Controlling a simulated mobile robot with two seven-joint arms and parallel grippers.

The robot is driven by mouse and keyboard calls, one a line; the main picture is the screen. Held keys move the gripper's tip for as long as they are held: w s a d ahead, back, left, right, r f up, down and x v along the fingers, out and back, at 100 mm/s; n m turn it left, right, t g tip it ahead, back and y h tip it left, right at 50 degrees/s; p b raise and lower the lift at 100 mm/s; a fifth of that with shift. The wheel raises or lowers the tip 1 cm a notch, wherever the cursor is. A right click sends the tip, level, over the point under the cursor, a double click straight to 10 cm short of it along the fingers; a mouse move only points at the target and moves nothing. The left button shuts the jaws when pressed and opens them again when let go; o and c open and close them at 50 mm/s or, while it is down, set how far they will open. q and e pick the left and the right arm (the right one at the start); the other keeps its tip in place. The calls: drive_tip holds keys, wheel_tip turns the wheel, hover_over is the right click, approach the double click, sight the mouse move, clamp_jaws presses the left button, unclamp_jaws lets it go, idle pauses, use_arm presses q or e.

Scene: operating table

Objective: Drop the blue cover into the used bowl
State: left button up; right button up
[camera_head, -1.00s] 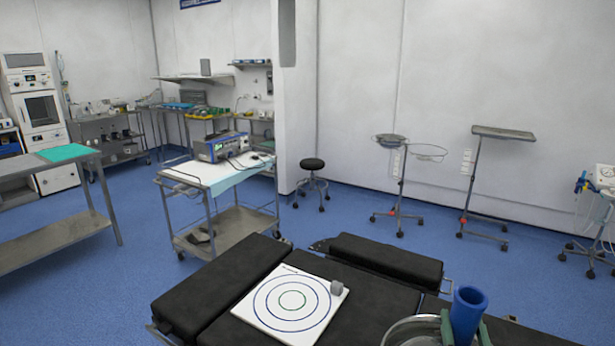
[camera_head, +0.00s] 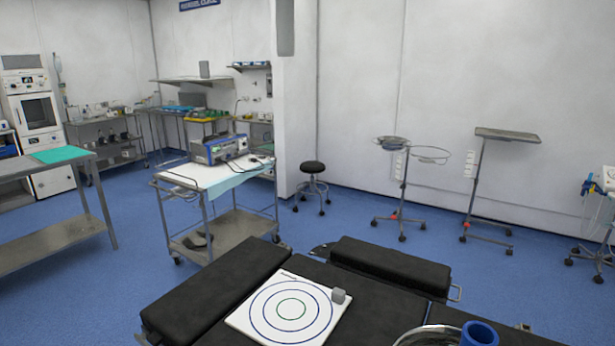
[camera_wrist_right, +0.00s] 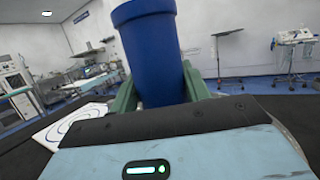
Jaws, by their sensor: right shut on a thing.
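The blue cover (camera_head: 479,334) is a blue cylinder at the bottom right edge of the head view, its open rim facing up. In the right wrist view the blue cover (camera_wrist_right: 150,50) stands between the green fingers of my right gripper (camera_wrist_right: 158,98), which is shut on it. A round metal bowl (camera_head: 428,333) shows only its rim just left of the cover in the head view; its inside is hidden below the picture edge. I cannot tell whether the cover is over the bowl or beside it. My left gripper is not in view.
A steel trolley (camera_head: 172,190) and a black stool (camera_head: 312,168) stand beyond, with open blue floor between.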

drive_tip(key=shift+r, duration=0.1)
drive_tip(key=o, duration=0.9)
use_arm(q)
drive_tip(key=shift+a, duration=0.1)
use_arm(e)
drive_tip(key=shift+s+f, duration=0.2)
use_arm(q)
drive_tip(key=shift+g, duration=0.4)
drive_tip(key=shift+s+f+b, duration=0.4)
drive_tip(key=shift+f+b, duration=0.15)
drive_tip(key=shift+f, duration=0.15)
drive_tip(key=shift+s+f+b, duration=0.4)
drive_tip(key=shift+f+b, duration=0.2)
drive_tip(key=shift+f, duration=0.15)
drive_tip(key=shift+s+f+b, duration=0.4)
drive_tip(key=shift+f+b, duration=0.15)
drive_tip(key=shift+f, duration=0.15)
use_arm(e)
drive_tip(key=shift+s+a+f, duration=0.1)
drive_tip(key=shift+s+a, duration=0.3)
drive_tip(key=shift+s, duration=2)
drive_tip(key=shift+s+a+f, duration=0.1)
drive_tip(key=shift+s+a, duration=0.3)
drive_tip(key=shift+s, duration=1.95)
drive_tip(key=shift+s+a+f, duration=0.1)
drive_tip(key=shift+s+a, duration=0.3)
drive_tip(key=shift+s, duration=2)
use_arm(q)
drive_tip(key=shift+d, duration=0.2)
